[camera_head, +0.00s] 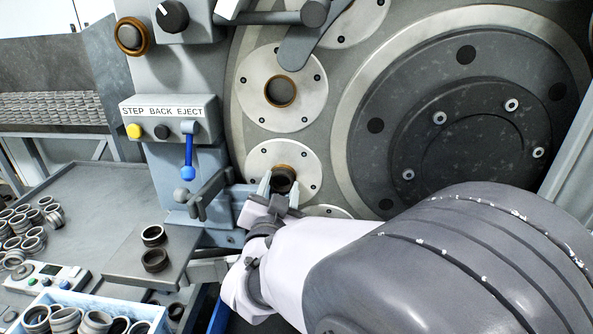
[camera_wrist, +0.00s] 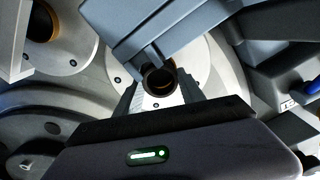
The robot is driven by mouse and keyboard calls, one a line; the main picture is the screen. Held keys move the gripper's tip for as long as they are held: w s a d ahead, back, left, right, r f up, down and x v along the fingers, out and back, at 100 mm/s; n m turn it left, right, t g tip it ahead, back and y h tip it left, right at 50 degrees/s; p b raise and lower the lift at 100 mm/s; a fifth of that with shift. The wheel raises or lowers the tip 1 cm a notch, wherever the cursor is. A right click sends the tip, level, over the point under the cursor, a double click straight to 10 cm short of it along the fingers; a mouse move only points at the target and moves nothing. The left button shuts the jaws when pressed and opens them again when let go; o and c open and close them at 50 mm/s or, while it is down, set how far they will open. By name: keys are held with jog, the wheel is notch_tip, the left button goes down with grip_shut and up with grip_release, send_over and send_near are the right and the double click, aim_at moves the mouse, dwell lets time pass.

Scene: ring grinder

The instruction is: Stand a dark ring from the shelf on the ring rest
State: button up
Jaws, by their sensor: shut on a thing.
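My gripper (camera_head: 283,188) is shut on a dark ring (camera_head: 284,177), in front of the lower white disc (camera_head: 262,158) of the machine. A brown rim shows behind the ring's top; I cannot tell whether the ring sits in the disc's hole. In the wrist view the dark ring (camera_wrist: 158,79) is between the two fingertips (camera_wrist: 160,92), its opening visible. I cannot identify the ring rest with certainty.
A blue-handled lever (camera_head: 188,155) hangs under the STEP BACK EJECT box (camera_head: 170,112). A grey bracket (camera_head: 210,192) stands just left of my gripper. A blue crate (camera_head: 150,312) of rings is at the front left. Another white disc (camera_head: 262,108) with an empty hole is above.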

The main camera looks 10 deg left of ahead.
jog(key=shift+s+f+b, duration=0.15)
jog(key=shift+f+b, duration=0.85)
jog(key=shift+b, duration=0.25)
dwell(1.7)
dwell(0.5)
jog(key=o, duration=1.1)
jog(key=shift+o, duration=0.2)
jog(key=o, duration=0.7)
jog(key=shift+o, duration=0.9)
jog(key=shift+w+a, duration=0.2)
jog(key=shift+a, duration=0.05)
jog(key=shift+d+r, duration=0.1)
jog(key=shift+r, duration=0.1)
jog(key=shift+r, duration=0.1)
